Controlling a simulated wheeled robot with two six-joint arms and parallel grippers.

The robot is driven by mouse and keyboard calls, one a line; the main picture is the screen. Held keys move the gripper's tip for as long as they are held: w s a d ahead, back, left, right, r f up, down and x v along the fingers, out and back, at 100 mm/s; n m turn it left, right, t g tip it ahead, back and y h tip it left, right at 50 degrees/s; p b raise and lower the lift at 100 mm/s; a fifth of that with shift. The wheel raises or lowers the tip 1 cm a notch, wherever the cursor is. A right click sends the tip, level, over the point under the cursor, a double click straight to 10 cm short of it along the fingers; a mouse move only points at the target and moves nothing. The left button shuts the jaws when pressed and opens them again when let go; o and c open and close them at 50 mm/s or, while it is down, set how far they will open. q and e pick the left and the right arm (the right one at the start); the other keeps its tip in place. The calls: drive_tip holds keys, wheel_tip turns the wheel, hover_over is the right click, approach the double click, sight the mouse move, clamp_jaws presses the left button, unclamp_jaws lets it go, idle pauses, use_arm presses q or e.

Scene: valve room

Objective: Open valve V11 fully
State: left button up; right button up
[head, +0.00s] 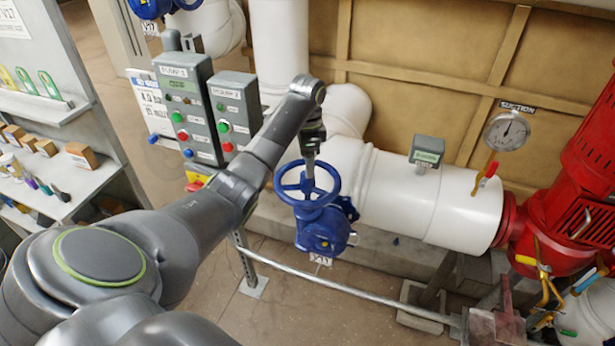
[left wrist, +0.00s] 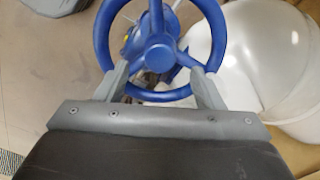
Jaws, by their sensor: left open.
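Valve V11 has a blue spoked handwheel (head: 283,188) on a blue body (head: 322,232), with a small white tag (head: 320,260) below it. The wheel stands beside a thick white pipe. My left gripper (head: 309,170) points down at the wheel from above. In the left wrist view, the wheel (left wrist: 102,40) fills the top middle, with its hub between the fingers of my left gripper (left wrist: 160,72). The fingers are spread apart and their tips overlap the near part of the rim. I cannot tell whether they touch it. My right gripper is not in view.
Grey control boxes (head: 188,100) with buttons stand left of the wheel. A white pipe (head: 400,190) with a gauge (head: 507,131) runs right to a red pump (head: 570,225). A metal rail (head: 370,297) crosses below the valve. Shelves (head: 70,185) stand at left.

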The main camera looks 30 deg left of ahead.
use_arm(q)
drive_tip(key=m, duration=0.7)
drive_tip(key=shift+m, duration=0.3)
drive_tip(key=m, duration=0.4)
drive_tip(key=shift+m, duration=2.1)
